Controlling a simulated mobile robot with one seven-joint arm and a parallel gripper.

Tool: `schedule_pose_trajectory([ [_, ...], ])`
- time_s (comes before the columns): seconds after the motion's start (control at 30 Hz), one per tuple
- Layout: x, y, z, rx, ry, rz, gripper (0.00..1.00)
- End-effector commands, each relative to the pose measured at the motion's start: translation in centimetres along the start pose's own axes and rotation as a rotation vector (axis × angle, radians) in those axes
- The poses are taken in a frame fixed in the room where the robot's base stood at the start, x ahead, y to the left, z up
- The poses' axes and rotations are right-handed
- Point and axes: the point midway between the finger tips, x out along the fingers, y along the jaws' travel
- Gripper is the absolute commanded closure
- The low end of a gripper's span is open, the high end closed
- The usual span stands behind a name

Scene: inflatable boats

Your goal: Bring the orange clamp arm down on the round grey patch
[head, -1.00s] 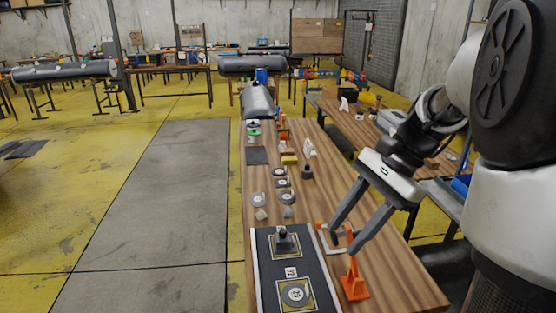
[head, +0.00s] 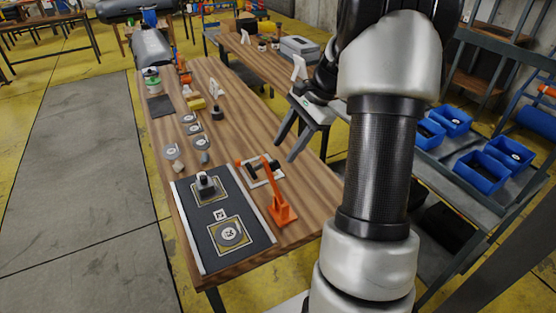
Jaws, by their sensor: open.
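The orange clamp arm (head: 270,168) stands raised and leaning on its orange base (head: 283,211), at the right edge of the dark mat (head: 196,235). A round grey patch (head: 230,234) lies flat on the near marked square of the mat. A second marked square, farther back, carries a dark part with a knob (head: 206,184). My gripper (head: 283,150) is open and empty, behind and to the right of the clamp, apart from it. My own arm hides part of the table's right side.
Several round grey discs (head: 172,152) lie on the wooden table (head: 310,197) beyond the mat. A white square frame (head: 247,175) lies by the clamp. Blue bins (head: 480,172) stand on a rack at the right. The floor left of the table is clear.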

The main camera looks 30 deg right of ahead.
Motion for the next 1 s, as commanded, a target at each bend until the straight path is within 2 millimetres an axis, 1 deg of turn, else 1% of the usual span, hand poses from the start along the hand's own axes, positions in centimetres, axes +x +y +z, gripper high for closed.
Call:
schedule_pose_trajectory([
  [0.03,1.2,0.1,0.0,0.0,-0.002,0.002,0.58],
  [0.1,2.5,0.1,0.0,0.0,-0.002,0.003,0.58],
  [0.3,5.1,0.0,0.0,0.0,-0.002,0.001,0.58],
  [0.43,5.8,0.0,0.0,0.0,0.0,-0.001,0.58],
  [0.7,6.0,0.0,0.0,-0.001,0.0,-0.001,0.58],
  [0.73,6.0,0.0,0.0,-0.001,0.0,-0.001,0.6],
  [0.77,6.0,0.0,0.0,-0.001,0.0,-0.001,0.65],
  [0.9,5.9,0.0,0.0,-0.001,0.001,-0.001,0.89],
  [0.97,5.9,0.0,0.0,-0.001,0.001,-0.001,0.99],
  [1.0,5.9,0.0,0.0,-0.001,0.001,-0.001,1.0],
])
